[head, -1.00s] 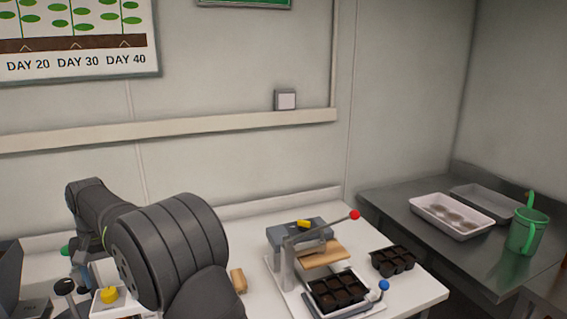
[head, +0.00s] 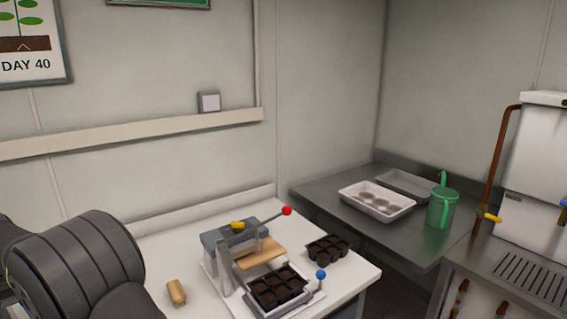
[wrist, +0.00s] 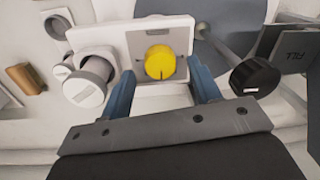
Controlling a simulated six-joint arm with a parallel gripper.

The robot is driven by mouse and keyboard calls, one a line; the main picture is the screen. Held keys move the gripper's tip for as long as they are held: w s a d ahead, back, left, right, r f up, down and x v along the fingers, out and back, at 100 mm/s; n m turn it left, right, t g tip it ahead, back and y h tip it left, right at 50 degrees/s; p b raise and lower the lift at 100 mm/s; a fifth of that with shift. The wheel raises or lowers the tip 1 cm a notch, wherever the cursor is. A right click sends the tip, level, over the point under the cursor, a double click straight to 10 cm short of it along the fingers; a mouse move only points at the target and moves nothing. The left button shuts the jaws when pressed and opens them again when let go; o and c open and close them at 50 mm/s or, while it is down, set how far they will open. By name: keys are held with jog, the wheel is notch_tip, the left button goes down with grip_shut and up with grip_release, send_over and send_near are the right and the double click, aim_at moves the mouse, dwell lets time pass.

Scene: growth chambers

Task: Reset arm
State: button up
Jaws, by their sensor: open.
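In the wrist view my gripper (wrist: 163,92) shows two blue fingers standing apart with nothing held between them. Beyond the fingertips is a white box with a round yellow knob (wrist: 160,62). The knob shows in the gap between the fingers, and I cannot tell how far off it is. In the head view part of my dark arm fills the lower left, and the gripper is out of that view.
A press with a red-tipped lever (head: 287,211) stands on the white table, with a filled seedling tray (head: 278,287) in it. Another black tray (head: 328,250) and a wooden block (head: 176,292) lie nearby. A green watering can (head: 442,208) and white tray (head: 377,201) stand on the steel bench.

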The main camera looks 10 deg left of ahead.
notch_tip(320, 180, up, 16)
notch_tip(320, 180, down, 18)
jog(key=n, duration=0.3)
jog(key=shift+n, duration=0.4)
jog(key=n, duration=0.4)
jog(key=shift+a+r+n, duration=0.1)
jog(key=shift+n, duration=0.3)
jog(key=n, duration=0.4)
jog(key=shift+h, duration=0.3)
jog(key=shift+n, duration=2.3)
